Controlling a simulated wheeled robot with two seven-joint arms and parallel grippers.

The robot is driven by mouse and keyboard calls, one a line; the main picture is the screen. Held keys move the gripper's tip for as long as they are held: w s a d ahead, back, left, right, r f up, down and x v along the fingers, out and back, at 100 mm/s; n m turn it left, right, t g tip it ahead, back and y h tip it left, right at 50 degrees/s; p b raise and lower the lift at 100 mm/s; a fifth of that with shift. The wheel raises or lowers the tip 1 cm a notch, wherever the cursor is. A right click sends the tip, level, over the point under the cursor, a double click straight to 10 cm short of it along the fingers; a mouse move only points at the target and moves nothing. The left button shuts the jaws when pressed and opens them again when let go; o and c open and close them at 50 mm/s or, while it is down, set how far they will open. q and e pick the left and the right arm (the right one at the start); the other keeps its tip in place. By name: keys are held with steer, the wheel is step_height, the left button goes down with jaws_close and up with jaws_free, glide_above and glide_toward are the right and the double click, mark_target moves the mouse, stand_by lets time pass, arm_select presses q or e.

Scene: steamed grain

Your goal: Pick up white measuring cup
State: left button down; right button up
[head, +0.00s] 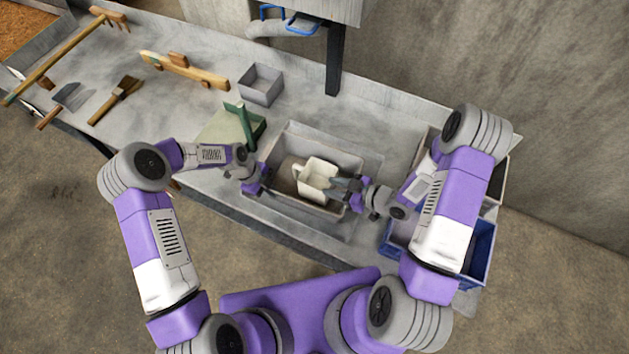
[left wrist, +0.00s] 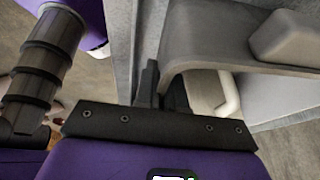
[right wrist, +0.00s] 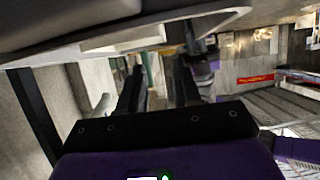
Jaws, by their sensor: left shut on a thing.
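The white measuring cup (head: 316,175) stands inside a grey bin (head: 287,139) in the head view. A pale, rounded part showing past the bin wall in the left wrist view may be the cup. My left gripper (head: 257,182) is at the bin's left side, shut on the bin's wall; its fingers (left wrist: 162,92) meet the grey wall (left wrist: 205,48) in the left wrist view. My right gripper (head: 347,186) is over the bin's right side, close to the cup. Its fingers (right wrist: 158,88) are apart in the right wrist view, with nothing visibly held; contact with the cup is unclear.
A green dustpan (head: 243,125) and a small grey box (head: 261,84) lie behind the bin. A blue crate (head: 484,262) stands at the right, beneath my right arm. A brush (head: 120,94) and other wooden tools lie on the left of the grey table (head: 215,48). A dark post stands behind.

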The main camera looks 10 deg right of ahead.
steer(key=shift+y, duration=0.3)
steer(key=w+a+f, duration=0.2)
steer(key=a, duration=0.1)
steer(key=a+f, duration=0.2)
steer(key=shift+w, duration=0.4)
steer(key=shift+w+a+f, duration=0.15)
steer(key=shift+w, duration=0.05)
steer(key=shift+c, duration=0.3)
jaws_close()
stand_by(0.6)
